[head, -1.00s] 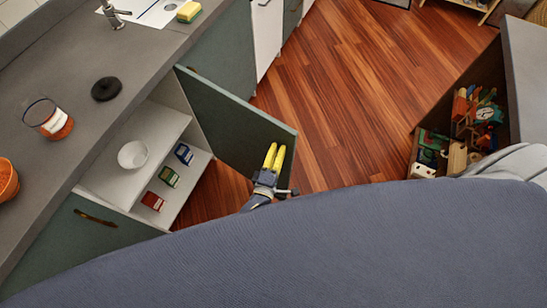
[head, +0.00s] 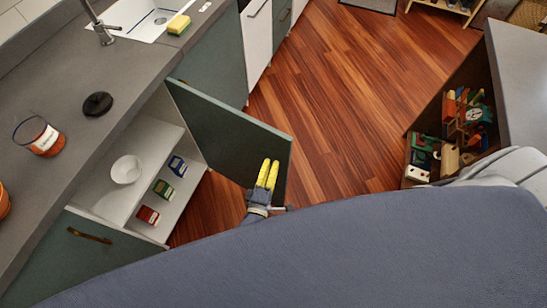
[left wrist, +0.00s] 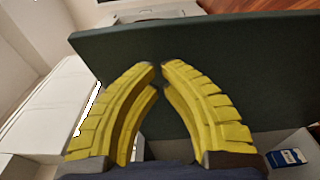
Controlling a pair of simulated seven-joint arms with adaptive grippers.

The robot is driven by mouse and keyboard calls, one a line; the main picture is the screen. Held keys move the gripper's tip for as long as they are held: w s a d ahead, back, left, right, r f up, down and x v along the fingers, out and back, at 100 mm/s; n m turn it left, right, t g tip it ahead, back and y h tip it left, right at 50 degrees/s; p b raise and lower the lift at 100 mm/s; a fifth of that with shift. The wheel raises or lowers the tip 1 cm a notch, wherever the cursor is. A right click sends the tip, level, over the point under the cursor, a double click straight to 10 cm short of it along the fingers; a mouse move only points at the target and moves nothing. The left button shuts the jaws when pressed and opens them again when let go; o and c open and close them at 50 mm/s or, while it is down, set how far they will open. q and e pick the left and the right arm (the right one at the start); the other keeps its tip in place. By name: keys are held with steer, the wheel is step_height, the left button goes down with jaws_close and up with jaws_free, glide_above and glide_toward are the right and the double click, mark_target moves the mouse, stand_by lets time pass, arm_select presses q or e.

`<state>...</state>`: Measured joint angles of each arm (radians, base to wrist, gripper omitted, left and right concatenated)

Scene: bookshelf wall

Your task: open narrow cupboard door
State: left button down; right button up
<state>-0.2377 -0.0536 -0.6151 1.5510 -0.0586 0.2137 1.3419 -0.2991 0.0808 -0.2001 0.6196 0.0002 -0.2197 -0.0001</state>
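The narrow cupboard door (head: 225,130) is dark green and stands swung wide open, out over the floor. The open cupboard (head: 140,175) has pale shelves. My left gripper (head: 268,162) is near the door's free end, on the side facing the cupboard. In the left wrist view, its yellow fingers (left wrist: 158,68) converge to a small gap with nothing between them, and the door (left wrist: 225,62) fills the space behind them. I cannot tell whether they touch the door. My right gripper is not in view.
A white bowl (head: 126,169) and small blue (head: 177,166), green (head: 163,188) and red (head: 148,215) boxes sit in the cupboard. A jar (head: 40,136) and black lid (head: 98,104) are on the counter (head: 120,60). Open wooden floor (head: 330,110) lies beyond the door. A toy-filled shelf (head: 415,165) stands right.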

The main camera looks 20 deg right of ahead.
arm_select(q)
steer(key=v, duration=0.8)
steer(key=s+a+f+m+g+y, duration=0.2)
steer(key=s+a+f+m, duration=0.15)
steer(key=f, duration=0.65)
steer(key=s+a+f+m+g+y, duration=0.1)
steer(key=s+a+f+m+g, duration=0.3)
steer(key=f, duration=0.6)
steer(key=s+a+f+m+g+y, duration=0.15)
steer(key=a+f+m, duration=0.35)
steer(key=f, duration=0.5)
steer(key=s+a+f+m+g+y, duration=0.1)
steer(key=s+a+f+g+y, duration=0.1)
steer(key=s+a+f, duration=0.6)
steer(key=s+a+f+m+g+y, duration=0.1)
steer(key=s+a+f+g+y, duration=0.2)
steer(key=s+a+f, duration=0.5)
steer(key=s+a+g, duration=0.1)
steer(key=s+a, duration=0.4)
steer(key=a, duration=0.1)
steer(key=shift+s+f, duration=0.3)
steer(key=shift+s, duration=0.1)
steer(key=shift+m+y, duration=0.25)
